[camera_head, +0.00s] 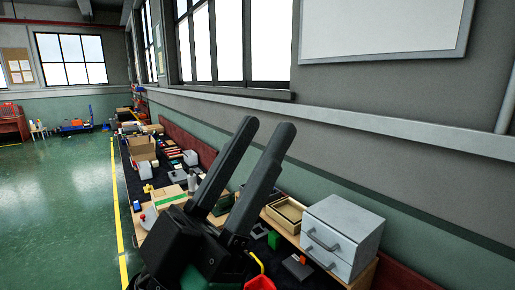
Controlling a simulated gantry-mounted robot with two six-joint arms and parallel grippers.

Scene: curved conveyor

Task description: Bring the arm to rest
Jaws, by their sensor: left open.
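My left gripper (257,140) shows large in the middle of the head view, close to the camera. Its two long dark fingers point up and to the right, with a gap between them. It is open, and nothing shows between the fingers. It hides part of the cluttered bench behind it. My right gripper is not in view.
A white two-drawer cabinet (341,232) and a shallow wooden tray (286,213) stand right of the gripper. A red bin (260,283) shows at the bottom edge. Cardboard boxes (141,148) stand further back along the wall. The green floor (55,200) at left is clear.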

